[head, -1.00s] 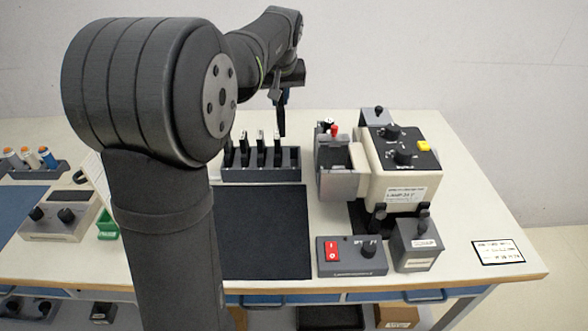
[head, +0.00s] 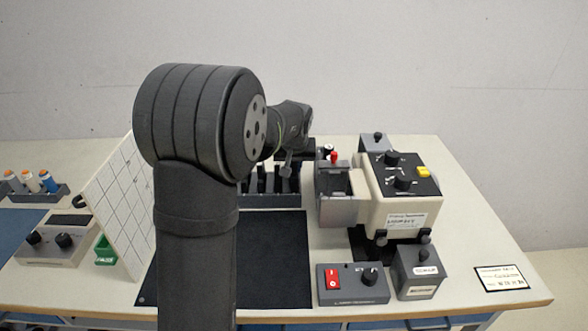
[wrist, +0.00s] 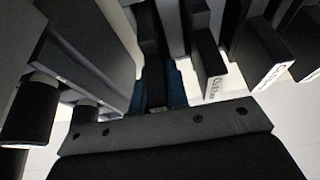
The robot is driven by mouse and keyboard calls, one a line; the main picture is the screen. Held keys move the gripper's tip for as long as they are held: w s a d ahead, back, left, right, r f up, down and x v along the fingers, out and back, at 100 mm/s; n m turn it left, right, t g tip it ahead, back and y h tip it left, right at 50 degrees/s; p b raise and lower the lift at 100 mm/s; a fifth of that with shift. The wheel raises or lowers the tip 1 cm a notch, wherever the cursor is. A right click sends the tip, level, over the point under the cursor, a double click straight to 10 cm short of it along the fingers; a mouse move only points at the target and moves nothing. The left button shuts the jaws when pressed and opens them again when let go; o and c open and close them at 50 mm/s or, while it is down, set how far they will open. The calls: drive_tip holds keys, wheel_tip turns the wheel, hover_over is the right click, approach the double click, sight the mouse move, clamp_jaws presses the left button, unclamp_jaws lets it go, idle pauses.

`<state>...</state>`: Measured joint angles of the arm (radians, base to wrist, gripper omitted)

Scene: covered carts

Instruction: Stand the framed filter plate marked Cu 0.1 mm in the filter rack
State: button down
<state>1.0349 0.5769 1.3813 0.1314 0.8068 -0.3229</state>
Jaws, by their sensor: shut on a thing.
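My gripper (wrist: 157,88) shows in the wrist view as blue fingers beyond a dark bolted bar. It is shut on a dark upright framed filter plate (wrist: 150,35), whose marking I cannot read. In the head view my own arm and wrist hide most of the gripper and the held plate. The filter rack (head: 270,201) stands at the back of the table with several dark plates upright in it. The wrist view shows labelled plates (wrist: 213,72) to the right of the held one; their text is too blurred to read. I cannot tell how deep the held plate sits.
The cream and grey apparatus (head: 397,210) stands close to the rack's right. A switch box (head: 352,288) and a small grey box (head: 417,273) are in front of it. A tilted white gridded board (head: 118,205) stands left. The dark mat (head: 275,255) is clear.

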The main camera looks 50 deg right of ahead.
drive_tip(key=shift+f, duration=0.6)
drive_tip(key=shift+f, duration=0.15)
drive_tip(key=c, duration=1.4)
unclamp_jaws()
drive_tip(key=v, duration=1.2)
